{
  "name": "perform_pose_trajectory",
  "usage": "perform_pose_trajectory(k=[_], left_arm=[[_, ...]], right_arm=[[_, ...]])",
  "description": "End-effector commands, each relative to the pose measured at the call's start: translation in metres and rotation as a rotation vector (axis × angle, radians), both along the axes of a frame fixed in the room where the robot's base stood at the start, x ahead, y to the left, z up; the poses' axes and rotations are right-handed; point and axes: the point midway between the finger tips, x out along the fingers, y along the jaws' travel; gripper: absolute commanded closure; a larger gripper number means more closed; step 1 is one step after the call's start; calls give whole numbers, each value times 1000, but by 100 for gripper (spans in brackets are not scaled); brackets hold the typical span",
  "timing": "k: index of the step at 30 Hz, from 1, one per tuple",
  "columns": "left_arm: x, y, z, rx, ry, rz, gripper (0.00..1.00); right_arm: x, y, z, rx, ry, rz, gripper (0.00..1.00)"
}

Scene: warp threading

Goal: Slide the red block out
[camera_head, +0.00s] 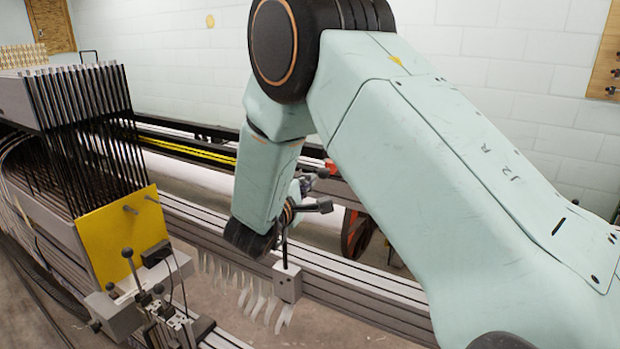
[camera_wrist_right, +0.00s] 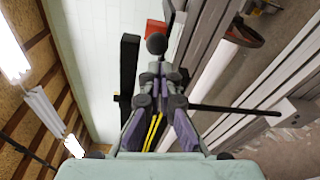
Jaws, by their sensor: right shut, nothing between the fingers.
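A red block (camera_wrist_right: 154,28) shows at the top middle of the right wrist view, partly hidden behind a black ball knob (camera_wrist_right: 156,44) and the finger area. A small red patch (camera_head: 331,167) shows beside the rail in the head view; I cannot tell if it is the same block. My right gripper (camera_head: 304,190) is mostly hidden by its own wrist in the head view. In the wrist view the right gripper (camera_wrist_right: 158,78) is shut, with nothing between its fingers. I cannot tell if it touches the block. My left gripper is out of view.
A grey block with an upright black rod (camera_head: 288,282) stands on the front rail below my right gripper. A yellow plate (camera_head: 122,235) and a rack of black rods (camera_head: 95,130) stand at left. A dark red wheel (camera_head: 356,234) is behind the rails.

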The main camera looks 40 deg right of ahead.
Motion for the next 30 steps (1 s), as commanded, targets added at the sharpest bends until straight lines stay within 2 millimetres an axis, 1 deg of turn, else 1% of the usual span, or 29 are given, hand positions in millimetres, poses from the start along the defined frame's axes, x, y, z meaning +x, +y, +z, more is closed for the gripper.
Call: perform_pose_trajectory(k=[1, 3, 9, 15, 30], left_arm=[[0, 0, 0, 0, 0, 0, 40], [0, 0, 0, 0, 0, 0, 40], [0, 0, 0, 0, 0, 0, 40], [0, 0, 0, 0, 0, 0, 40], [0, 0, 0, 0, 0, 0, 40]], right_arm=[[-3, 9, 2, -4, -1, 6, 100], [-8, 17, 3, -6, -1, 6, 100], [-16, 33, 4, -4, -2, 8, 100], [-18, 37, 4, -2, -4, 6, 100], [-18, 37, 4, -1, -7, 6, 100]])
